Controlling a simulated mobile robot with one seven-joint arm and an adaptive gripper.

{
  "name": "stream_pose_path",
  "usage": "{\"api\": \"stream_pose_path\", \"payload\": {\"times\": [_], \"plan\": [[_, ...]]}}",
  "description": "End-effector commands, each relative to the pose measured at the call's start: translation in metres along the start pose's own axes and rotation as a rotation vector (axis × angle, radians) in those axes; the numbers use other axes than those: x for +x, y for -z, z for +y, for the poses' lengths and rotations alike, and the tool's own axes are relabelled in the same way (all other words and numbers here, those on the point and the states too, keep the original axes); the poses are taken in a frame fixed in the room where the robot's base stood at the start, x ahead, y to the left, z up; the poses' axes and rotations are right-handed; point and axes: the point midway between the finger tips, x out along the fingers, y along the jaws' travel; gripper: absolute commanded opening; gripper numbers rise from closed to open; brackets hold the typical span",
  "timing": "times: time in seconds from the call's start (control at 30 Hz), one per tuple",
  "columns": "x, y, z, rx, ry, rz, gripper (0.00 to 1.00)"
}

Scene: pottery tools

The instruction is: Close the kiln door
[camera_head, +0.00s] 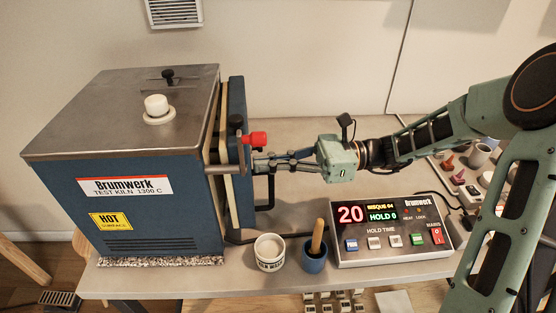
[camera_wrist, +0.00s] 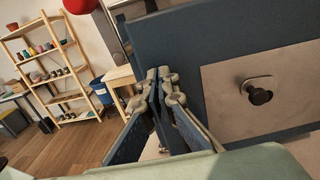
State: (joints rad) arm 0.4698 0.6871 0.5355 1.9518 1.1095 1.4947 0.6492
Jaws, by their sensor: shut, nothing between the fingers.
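The blue kiln (camera_head: 150,215) with a steel top stands at the left of the bench in the head view. Its blue door (camera_head: 236,110) is at the kiln's right side, nearly parallel to it. A pale strip shows between door and body; I cannot tell if they touch. A red-knobbed latch handle (camera_head: 255,138) sits at the door's front edge. My gripper (camera_head: 258,164) is shut and empty, its tips at the door's outer side; contact is unclear. In the wrist view, my gripper (camera_wrist: 160,80) is before the door (camera_wrist: 210,40), beside its steel plate (camera_wrist: 220,105) with a black knob.
A control box (camera_head: 390,232) stands on the bench at the right front. A white cup (camera_head: 270,252) and a blue pot (camera_head: 315,258) with a wooden handle in it stand in front of the door. Small items and a cup lie at the far right. A wooden shelf (camera_wrist: 50,65) stands beyond.

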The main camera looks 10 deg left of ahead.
Motion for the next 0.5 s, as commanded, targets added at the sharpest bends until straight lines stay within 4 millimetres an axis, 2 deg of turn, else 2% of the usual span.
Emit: {"api": "stream_pose_path", "payload": {"times": [0.3,0.5], "plan": [[0.002,-0.001,0.001,0.000,-0.001,0.000,0.00],[0.022,-0.003,0.006,0.003,-0.004,-0.001,0.00]]}}
